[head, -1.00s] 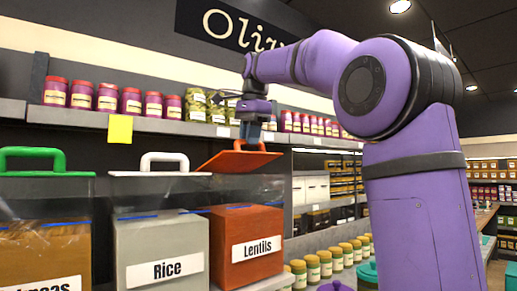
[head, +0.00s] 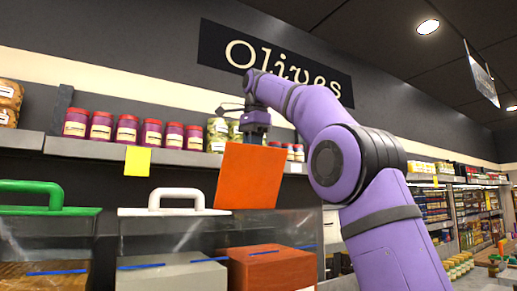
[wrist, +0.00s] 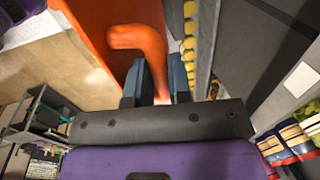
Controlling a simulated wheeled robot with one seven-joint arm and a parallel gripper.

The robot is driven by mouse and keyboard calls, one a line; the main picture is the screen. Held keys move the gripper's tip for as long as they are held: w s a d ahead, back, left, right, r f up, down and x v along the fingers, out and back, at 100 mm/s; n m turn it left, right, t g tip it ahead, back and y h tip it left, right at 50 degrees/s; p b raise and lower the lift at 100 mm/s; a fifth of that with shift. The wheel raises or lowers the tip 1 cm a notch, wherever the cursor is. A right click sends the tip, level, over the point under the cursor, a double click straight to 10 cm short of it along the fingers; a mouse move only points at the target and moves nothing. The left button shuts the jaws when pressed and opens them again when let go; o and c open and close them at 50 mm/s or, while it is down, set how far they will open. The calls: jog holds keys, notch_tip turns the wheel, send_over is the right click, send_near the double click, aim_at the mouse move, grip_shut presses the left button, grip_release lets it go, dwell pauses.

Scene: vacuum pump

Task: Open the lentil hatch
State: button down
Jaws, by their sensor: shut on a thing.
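The lentil hatch is an orange lid (head: 249,177), raised steeply above the orange lentil bin (head: 272,269) in the head view. The bin's label is below the picture now. My gripper (head: 256,135) is at the top edge of the lid, partly hidden behind it. In the wrist view, the fingers of my gripper (wrist: 158,85) are shut on the orange handle (wrist: 140,42), with the orange lid (wrist: 92,30) beside it. The lid's hinge edge is hard to make out.
The rice bin (head: 172,272) with a white-handled lid (head: 175,203) stands left of the lentil bin. A green-handled lid (head: 40,200) is at the far left. A shelf of jars (head: 127,130) runs behind, close to my gripper.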

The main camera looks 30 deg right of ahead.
jog(key=shift+w+f, duration=0.2)
jog(key=shift+w, duration=0.4)
